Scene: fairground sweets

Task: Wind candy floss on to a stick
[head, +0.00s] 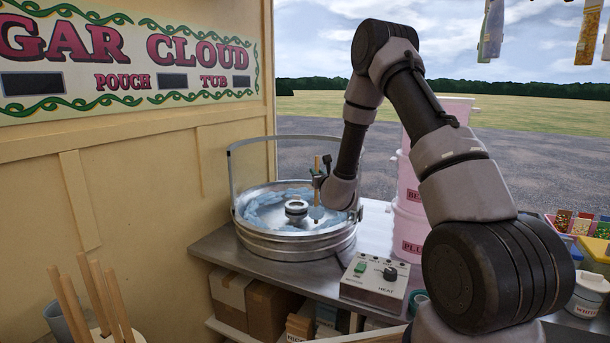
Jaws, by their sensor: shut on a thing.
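The candy floss machine (297,243) is a round metal bowl on the counter with a clear curved guard at its back. A spinner head (296,209) stands in its middle. Pale blue floss (262,212) lies around the inside of the bowl. My gripper (317,184) is over the right part of the bowl, shut on an upright wooden stick (317,165). A small greyish-blue clump (316,212) shows at the stick's lower end, beside the spinner head. The fingers are small in this view and partly hidden by my wrist.
A control box (375,280) with a green switch and a dial stands in front of the bowl. Pink tubs (408,215) stand behind my arm. Several spare sticks (98,295) stand in a holder at lower left. Topping trays (582,225) and a white tub (588,295) are at the right.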

